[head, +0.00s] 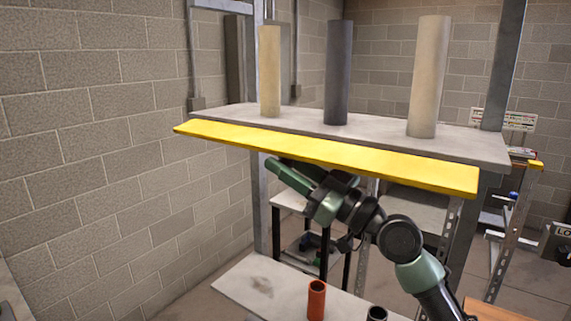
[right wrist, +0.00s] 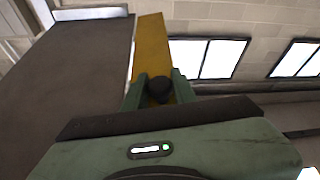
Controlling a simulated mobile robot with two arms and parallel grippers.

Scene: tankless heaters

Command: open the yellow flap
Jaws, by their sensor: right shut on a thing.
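The yellow flap (head: 330,155) runs along the front edge of the upper shelf and sticks outward, tilted, with its broad face showing. In the right wrist view the flap (right wrist: 152,42) is a yellow strip with a round black knob (right wrist: 158,88) on it. My right gripper (head: 283,171) reaches up under the flap, left of its middle. Its green fingers (right wrist: 158,92) are shut on the knob, one on each side. The flap hides the knob in the head view. My left gripper is not in view.
The grey upper shelf (head: 470,145) carries two beige cylinders (head: 270,75) (head: 428,80) and a dark one (head: 337,75). A lower shelf (head: 260,285) holds an orange cylinder (head: 316,300) and a dark one (head: 377,313). A block wall (head: 90,140) stands at left, with open space before the flap.

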